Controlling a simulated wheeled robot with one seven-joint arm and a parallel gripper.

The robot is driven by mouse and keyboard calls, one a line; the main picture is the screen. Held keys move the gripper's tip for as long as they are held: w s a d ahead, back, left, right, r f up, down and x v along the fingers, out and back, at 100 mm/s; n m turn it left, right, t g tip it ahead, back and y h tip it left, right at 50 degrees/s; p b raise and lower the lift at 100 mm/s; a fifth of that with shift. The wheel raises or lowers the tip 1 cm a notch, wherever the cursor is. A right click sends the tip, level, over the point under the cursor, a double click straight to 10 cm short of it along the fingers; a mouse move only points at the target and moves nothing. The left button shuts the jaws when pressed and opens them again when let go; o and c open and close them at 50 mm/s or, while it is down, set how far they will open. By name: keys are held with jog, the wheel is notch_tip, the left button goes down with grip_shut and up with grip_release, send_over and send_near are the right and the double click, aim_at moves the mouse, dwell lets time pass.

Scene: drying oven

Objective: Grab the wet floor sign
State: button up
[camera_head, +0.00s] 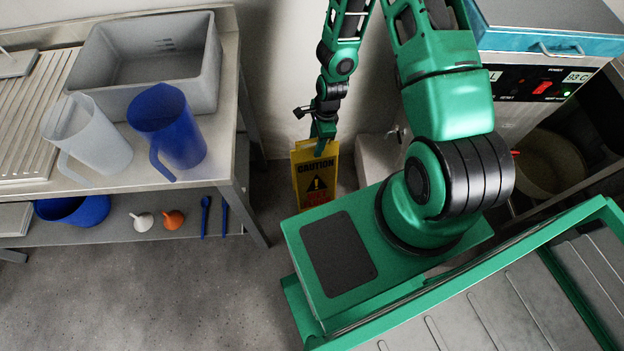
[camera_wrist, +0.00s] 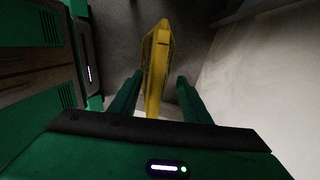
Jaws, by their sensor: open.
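The yellow wet floor sign (camera_head: 315,181) stands upright on the floor by the wall, to the right of the steel table. Its front shows "CAUTION" and a black triangle; its foot is hidden behind my green base. My gripper (camera_head: 323,139) is at the top edge of the sign in the head view. In the wrist view the sign (camera_wrist: 157,70) is seen from above as a narrow yellow shape. My open gripper (camera_wrist: 157,88) has one finger on each side of its near end, with gaps visible between the fingers and the sign.
A steel table (camera_head: 228,150) on the left holds a grey basin (camera_head: 150,75), a clear jug (camera_head: 88,135) and a blue jug (camera_head: 170,125). A steel machine (camera_head: 545,85) stands on the right. The wall is close behind the sign. Floor is free at lower left.

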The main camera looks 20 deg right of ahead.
jog(key=shift+s+a+f, duration=0.1)
jog(key=shift+a+f, duration=0.05)
jog(key=shift+f, duration=0.8)
jog(key=shift+a+f, duration=0.15)
jog(key=shift+f, duration=0.75)
grip_shut()
